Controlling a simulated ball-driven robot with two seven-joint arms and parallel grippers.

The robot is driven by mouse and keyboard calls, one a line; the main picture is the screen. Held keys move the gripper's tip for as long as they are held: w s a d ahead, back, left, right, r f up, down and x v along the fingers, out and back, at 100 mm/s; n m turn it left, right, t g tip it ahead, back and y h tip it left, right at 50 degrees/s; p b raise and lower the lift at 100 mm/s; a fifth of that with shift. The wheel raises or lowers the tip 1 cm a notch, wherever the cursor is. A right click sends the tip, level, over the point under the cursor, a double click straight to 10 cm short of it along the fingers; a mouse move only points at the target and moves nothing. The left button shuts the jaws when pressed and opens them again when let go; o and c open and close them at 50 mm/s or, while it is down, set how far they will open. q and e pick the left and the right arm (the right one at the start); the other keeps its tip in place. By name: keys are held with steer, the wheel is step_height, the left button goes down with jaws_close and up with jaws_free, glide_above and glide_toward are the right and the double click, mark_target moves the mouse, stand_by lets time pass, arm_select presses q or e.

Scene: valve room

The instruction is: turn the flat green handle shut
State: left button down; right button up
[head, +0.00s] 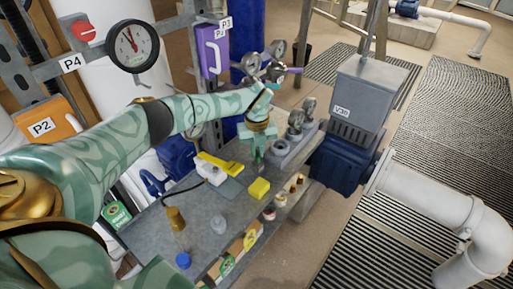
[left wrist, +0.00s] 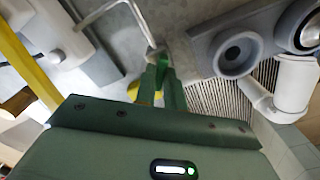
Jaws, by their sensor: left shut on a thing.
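My left gripper (head: 257,163) reaches down over the grey bench, beside a grey block carrying round fittings. In the left wrist view its fingers (left wrist: 163,90) are close together, shut on a small bright green piece (left wrist: 164,62) that looks like the flat green handle. A thin silver pipe (left wrist: 138,22) runs up to that piece. The fingers hide most of the handle, so I cannot tell its angle. In the head view I cannot separate it from the green gripper. My right gripper is not in view.
A yellow block (head: 259,189) lies just below the gripper, and a yellow lever (head: 220,163) is to its left. The grey fitting block (head: 298,145) and blue machine (head: 340,165) stand to the right. Small bottles, including a brass-coloured one (head: 175,218), stand on the bench (head: 205,240).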

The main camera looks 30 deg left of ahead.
arm_select(q)
steer(key=m+p, duration=0.1)
steer(key=m, duration=0.4)
steer(key=shift+s+d+m, duration=0.1)
steer(key=shift+m, duration=0.2)
steer(key=m, duration=0.3)
steer(key=shift+f+m, duration=0.1)
steer(key=shift+m, duration=0.7)
steer(key=c, duration=1.5)
jaws_free()
steer(key=shift+p, duration=0.35)
